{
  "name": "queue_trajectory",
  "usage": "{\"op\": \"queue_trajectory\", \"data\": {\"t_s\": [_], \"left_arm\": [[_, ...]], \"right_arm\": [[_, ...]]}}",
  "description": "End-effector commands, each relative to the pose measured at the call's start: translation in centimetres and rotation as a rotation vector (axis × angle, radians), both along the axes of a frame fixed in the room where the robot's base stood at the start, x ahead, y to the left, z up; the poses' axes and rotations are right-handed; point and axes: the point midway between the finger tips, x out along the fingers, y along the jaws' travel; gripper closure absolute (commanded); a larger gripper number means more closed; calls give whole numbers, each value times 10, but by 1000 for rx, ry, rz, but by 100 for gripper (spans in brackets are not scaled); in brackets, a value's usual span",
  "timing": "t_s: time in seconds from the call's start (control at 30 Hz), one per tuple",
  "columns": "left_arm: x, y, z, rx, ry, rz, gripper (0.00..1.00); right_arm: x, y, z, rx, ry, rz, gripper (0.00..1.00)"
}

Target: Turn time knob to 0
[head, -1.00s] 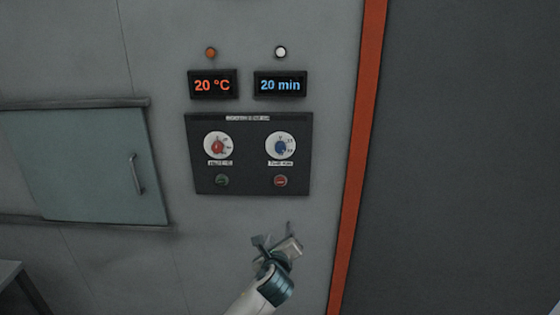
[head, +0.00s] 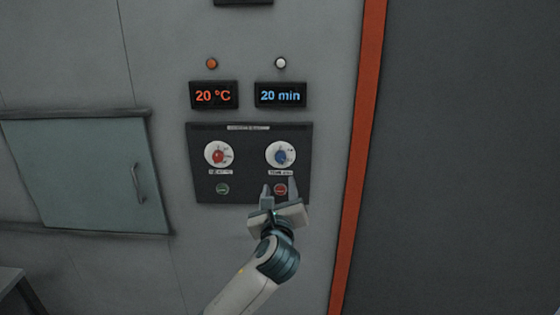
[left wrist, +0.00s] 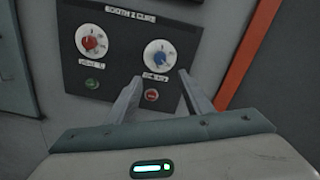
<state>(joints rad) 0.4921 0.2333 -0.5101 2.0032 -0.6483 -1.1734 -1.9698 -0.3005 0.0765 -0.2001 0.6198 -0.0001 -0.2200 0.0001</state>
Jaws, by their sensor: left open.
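The time knob (head: 281,157) is a blue knob on a white dial at the right of the dark control panel (head: 250,184). It also shows in the left wrist view (left wrist: 159,58). The display (head: 280,95) above it reads 20 min. My left gripper (head: 279,188) is open and empty, just below the time knob, with its fingers pointing up on either side of the red button (head: 281,189). In the left wrist view its fingertips (left wrist: 157,84) lie below the blue knob and apart from it. My right gripper is not in view.
A red knob (head: 218,156) sits left of the time knob, with a green button (head: 222,189) below it. A display (head: 213,95) reads 20 °C. A closed blue-grey door (head: 75,175) is at the left. An orange strip (head: 358,150) runs down the wall at the right.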

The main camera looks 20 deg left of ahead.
Motion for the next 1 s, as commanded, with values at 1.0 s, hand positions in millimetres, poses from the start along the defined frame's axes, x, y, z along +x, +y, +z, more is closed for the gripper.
{"op": "queue_trajectory", "data": {"t_s": [1.0], "left_arm": [[142, 41, 1, 1, 1, 3, 54]], "right_arm": [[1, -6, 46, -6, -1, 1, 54]]}}
